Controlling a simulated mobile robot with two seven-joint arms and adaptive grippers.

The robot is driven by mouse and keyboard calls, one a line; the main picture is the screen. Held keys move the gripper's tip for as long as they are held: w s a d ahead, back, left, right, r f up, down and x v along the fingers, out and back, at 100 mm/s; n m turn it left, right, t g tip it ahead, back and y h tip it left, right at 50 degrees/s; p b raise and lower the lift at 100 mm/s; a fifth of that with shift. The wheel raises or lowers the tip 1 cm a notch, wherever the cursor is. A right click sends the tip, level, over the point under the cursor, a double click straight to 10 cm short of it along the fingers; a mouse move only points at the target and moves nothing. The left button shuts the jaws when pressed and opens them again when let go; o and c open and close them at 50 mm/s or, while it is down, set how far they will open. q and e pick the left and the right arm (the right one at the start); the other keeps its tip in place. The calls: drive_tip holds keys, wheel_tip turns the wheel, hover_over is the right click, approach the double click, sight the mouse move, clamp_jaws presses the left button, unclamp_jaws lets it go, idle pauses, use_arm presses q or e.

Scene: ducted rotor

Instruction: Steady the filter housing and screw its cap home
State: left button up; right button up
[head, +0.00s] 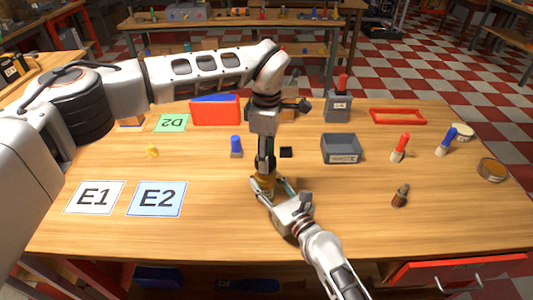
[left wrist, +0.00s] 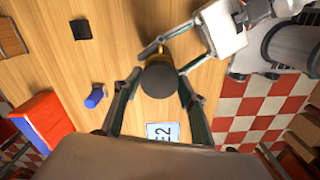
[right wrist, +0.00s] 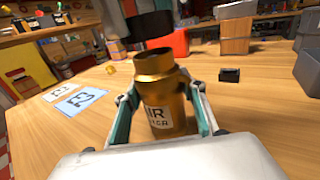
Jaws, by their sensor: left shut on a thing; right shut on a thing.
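The brass filter housing (right wrist: 163,92) stands upright on the table with a partly visible label; in the head view it is mostly hidden (head: 265,184). My right gripper (head: 268,187) is shut around its body from the near side. The dark round cap (left wrist: 160,78) is in my left gripper (left wrist: 159,80), which is shut on it from above. In the right wrist view the cap (right wrist: 146,27) sits over the housing's neck, looking slightly off to the left.
Cards E1 (head: 94,197) and E2 (head: 156,198) lie at left. A blue object (head: 236,147), small black block (head: 286,152) and grey bin (head: 341,148) stand behind the housing. A red bin (head: 216,112) is farther back. The table's front right is mostly clear.

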sight(266, 184)
use_arm(q)
drive_tip(key=shift+f, duration=0.15)
drive_tip(key=shift+f, duration=0.75)
drive_tip(key=shift+f, duration=0.6)
idle(0.3)
